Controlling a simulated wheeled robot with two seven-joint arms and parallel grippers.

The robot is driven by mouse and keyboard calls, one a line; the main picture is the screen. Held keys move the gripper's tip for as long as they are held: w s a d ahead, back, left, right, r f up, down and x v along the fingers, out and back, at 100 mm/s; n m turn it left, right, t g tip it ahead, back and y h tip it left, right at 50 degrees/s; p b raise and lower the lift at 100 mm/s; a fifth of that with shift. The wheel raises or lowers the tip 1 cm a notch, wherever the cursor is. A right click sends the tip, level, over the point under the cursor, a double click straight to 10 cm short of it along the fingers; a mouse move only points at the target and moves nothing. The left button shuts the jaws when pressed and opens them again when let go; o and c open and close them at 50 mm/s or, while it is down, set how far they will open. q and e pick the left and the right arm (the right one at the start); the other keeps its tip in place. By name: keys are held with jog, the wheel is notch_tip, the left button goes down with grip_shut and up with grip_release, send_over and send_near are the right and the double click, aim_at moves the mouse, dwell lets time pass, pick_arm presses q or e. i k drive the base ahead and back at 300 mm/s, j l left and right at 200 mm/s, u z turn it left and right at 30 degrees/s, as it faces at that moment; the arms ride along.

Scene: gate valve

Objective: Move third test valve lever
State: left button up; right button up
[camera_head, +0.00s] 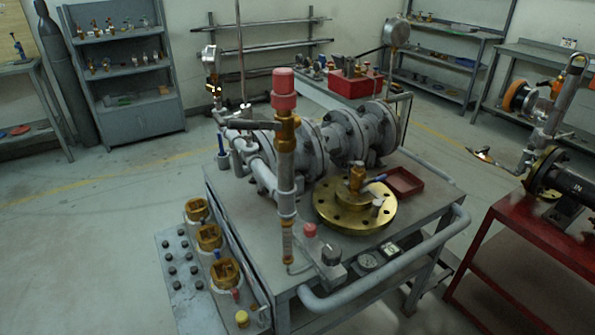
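The test rig is a grey cart (232,200) carrying a grey flanged gate valve assembly (345,135). I cannot tell which lever is the third test valve lever. A small brass valve (357,178) with a blue lever (374,180) stands on a brass flange (330,214) on the cart top. Three brass-coloured fittings (208,237) sit in a row along the cart's left side panel, with small blue, red and yellow parts near them. A vertical pipe with a red cap (285,90) rises at the cart's front. Neither of my grippers is in view.
A curved grey handrail (390,270) runs along the cart's right and front edges. A red open tray (403,183) lies on the cart. A red bench (520,255) with pipework stands close at right. Floor to the left is clear; shelves (125,75) stand behind.

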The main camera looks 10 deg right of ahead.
aim_at(383, 177)
jog(key=l+u, duration=0.85)
jog(key=u, duration=0.15)
jog(key=k+l+u, duration=0.15)
jog(key=l+u, duration=0.2)
jog(key=u, duration=0.15)
jog(key=k+l+u, duration=0.15)
jog(key=l+u, duration=0.3)
